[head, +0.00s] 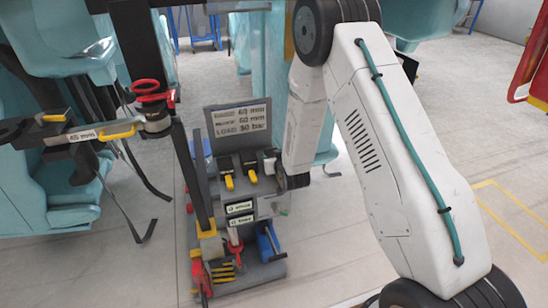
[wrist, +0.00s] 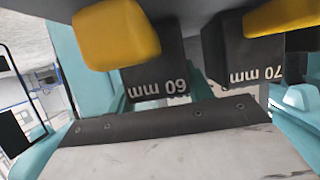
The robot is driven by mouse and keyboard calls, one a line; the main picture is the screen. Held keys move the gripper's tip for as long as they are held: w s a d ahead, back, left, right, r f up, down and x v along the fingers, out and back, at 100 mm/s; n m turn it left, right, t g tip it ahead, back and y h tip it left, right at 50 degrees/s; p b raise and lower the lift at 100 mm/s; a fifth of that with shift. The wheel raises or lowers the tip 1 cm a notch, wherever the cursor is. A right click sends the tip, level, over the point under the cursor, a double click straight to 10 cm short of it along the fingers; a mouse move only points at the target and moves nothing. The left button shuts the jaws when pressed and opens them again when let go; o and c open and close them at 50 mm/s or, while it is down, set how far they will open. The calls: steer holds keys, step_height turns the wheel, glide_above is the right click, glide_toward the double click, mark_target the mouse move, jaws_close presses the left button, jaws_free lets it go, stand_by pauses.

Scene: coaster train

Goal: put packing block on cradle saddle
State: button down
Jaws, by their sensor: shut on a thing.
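In the head view my gripper (head: 268,165) is at the right end of a row of dark packing blocks on the grey rack, partly hidden by my arm. It is shut on a packing block, but its fingers and the held block are hard to make out. In the wrist view a dark block marked 60 mm (wrist: 158,82) has a yellow handle (wrist: 115,32) close to the camera. A block marked 70 mm (wrist: 262,62) is to its right. Both labels read upside down. I cannot clearly pick out the cradle saddle.
A sign board (head: 240,120) stands behind the rack (head: 245,200). At left, a red handwheel (head: 150,90) sits on a dark post near a bar labelled 65 mm (head: 82,135). Teal seats (head: 60,190) flank the left.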

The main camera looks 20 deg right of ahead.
steer(key=c, duration=0.6)
jaws_free()
